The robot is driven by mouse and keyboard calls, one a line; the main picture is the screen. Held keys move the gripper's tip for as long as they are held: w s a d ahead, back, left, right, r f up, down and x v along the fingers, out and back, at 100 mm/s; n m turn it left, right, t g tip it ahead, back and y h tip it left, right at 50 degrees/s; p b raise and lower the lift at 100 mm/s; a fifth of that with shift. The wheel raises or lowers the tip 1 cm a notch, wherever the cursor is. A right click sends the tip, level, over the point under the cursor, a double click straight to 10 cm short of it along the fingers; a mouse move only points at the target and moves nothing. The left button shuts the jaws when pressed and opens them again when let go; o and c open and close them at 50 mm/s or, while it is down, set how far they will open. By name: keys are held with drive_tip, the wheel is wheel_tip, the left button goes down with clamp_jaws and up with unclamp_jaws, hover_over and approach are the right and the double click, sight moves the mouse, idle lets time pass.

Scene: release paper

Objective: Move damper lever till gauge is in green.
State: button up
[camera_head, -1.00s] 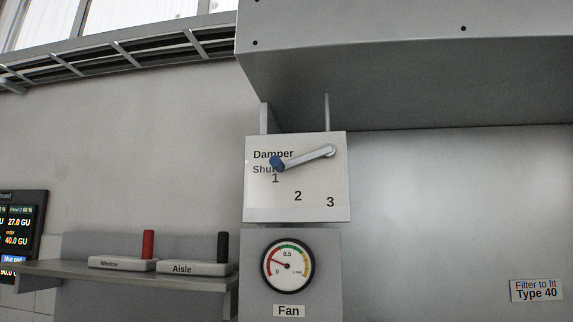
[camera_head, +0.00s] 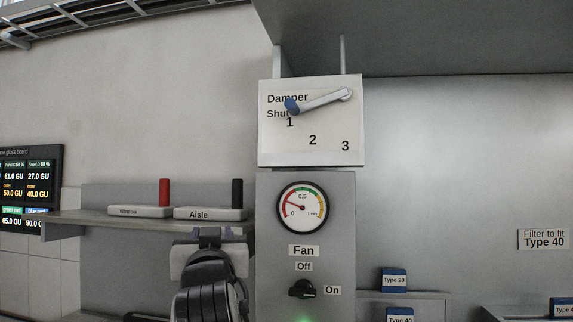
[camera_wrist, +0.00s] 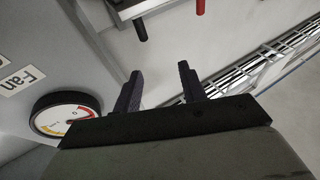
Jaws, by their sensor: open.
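The damper lever (camera_head: 322,101) is a grey bar on a white panel (camera_head: 285,150), pivoted at upper right. The gauge also shows at left in the wrist view (camera_wrist: 68,113). My gripper (camera_wrist: 160,80) is open and empty, its dark fingers apart. In the head view my gripper (camera_head: 207,232) is left of the gauge, below the lever and not touching it.
A shelf (camera_head: 110,221) at left carries the "Window" block (camera_head: 140,212) with a red handle and the "Aisle" block (camera_head: 210,214) with a black one. A fan knob (camera_head: 303,289) is below the gauge. A grey hood (camera_head: 440,35) overhangs above.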

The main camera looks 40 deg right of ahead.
drive_tip(key=s+d+r+m+g+h, duration=0.1)
drive_tip(key=s+d+r+h, duration=0.2)
drive_tip(key=s+r, duration=0.6)
drive_tip(key=m+g+h, duration=0.1)
drive_tip(key=g+h, duration=0.1)
drive_tip(key=h, duration=0.2)
approach(290, 107)
drive_tip(key=p+x, duration=0.6)
drive_tip(key=x, duration=0.5)
drive_tip(key=shift+r, duration=0.1)
drive_tip(key=shift+w+d+r, duration=0.1)
drive_tip(key=shift+w+d, duration=0.4)
drive_tip(key=shift+c, duration=0.3)
clamp_jaws()
